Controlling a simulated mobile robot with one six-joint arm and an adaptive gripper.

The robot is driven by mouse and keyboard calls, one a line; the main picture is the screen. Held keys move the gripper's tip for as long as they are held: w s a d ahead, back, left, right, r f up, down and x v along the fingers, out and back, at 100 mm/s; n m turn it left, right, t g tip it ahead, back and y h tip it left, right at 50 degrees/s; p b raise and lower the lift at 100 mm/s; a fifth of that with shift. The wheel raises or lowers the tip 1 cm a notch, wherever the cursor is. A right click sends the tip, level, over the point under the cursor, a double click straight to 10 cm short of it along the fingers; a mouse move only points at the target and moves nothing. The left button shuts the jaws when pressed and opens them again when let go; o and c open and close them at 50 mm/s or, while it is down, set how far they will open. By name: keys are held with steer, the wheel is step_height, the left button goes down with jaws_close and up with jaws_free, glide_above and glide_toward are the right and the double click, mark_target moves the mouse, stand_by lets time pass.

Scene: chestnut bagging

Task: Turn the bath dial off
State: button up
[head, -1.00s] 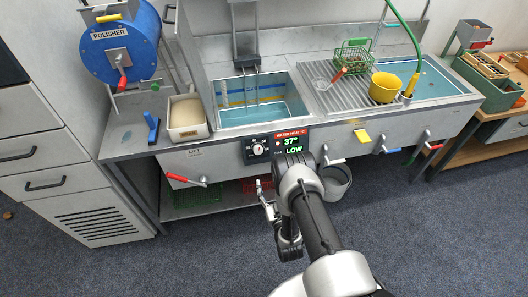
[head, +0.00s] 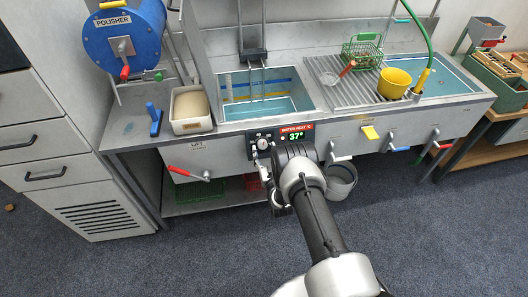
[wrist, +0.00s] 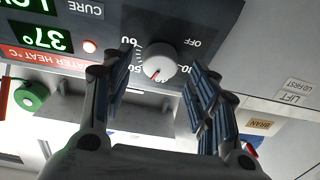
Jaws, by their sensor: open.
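The bath dial (wrist: 155,67) is a round white knob on a dark panel (head: 249,147), shown upside down in the wrist view. Its short red mark is on its lower side in that view, away from the word OFF (wrist: 194,42) and near the 50. The dial also shows in the head view (head: 262,143). My gripper (wrist: 157,76) is open, with one finger on each side of the dial. I cannot tell whether either finger touches it. In the head view my gripper is mostly hidden behind my arm. A display (head: 296,136) reads 37°.
The bath basin (head: 225,113) holds blue liquid above the panel. A red lever (head: 182,171) is left of the dial. A tray (head: 192,127) stands on the counter.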

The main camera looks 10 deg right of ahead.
steer(key=shift+w, duration=0.8)
steer(key=shift+c, duration=0.3)
steer(key=c, duration=1)
